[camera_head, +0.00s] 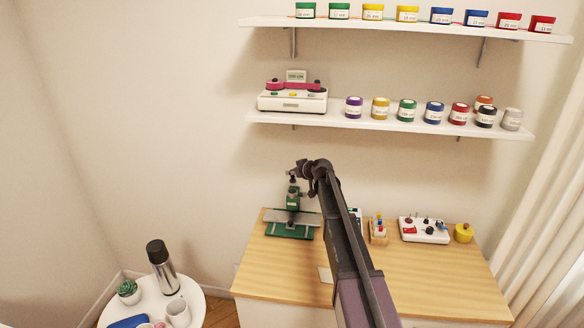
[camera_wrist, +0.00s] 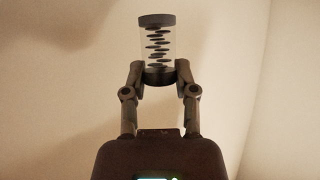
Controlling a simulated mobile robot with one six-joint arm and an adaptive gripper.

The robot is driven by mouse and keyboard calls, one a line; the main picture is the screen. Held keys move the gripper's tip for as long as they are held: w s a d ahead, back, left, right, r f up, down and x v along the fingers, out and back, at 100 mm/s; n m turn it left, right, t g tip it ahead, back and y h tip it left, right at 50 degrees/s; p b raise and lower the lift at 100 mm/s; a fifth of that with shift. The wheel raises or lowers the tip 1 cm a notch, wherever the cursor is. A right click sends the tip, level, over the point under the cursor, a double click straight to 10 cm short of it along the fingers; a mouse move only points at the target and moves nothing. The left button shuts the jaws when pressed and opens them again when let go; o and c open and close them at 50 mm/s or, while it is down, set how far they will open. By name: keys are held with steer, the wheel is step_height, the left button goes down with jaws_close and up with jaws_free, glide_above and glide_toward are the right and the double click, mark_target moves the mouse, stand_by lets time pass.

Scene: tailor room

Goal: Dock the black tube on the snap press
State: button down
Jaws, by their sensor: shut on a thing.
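The black tube (camera_wrist: 158,42) is a clear cylinder with dark caps and several black discs inside. It shows upright in the wrist view. My gripper (camera_wrist: 158,75) is shut on its lower dark cap, with one finger on each side. In the head view the end of my arm is above the green snap press (camera_head: 291,222), at the left of the wooden table. The gripper and tube are too small there to tell apart clearly, and I cannot tell whether the tube touches the press.
The wooden table (camera_head: 440,285) also bears a wooden block with pegs (camera_head: 378,233), a white tray (camera_head: 424,231) and a yellow pot (camera_head: 463,233). The lower shelf (camera_head: 420,126) holds a white machine (camera_head: 292,99) and several jars. A round table (camera_head: 195,302) stands left.

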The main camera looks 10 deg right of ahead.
steer(key=shift+w, duration=0.3)
steer(key=shift+f, duration=0.2)
steer(key=shift+f+b, duration=2.7)
steer(key=shift+b, duration=0.2)
steer(key=shift+f+b, duration=0.6)
steer(key=c, duration=0.7)
jaws_free()
steer(key=shift+s+r, duration=0.1)
steer(key=p+v, duration=0.5)
steer(key=v, duration=0.5)
steer(key=shift+s+d+r, duration=0.15)
steer(key=shift+s, duration=0.25)
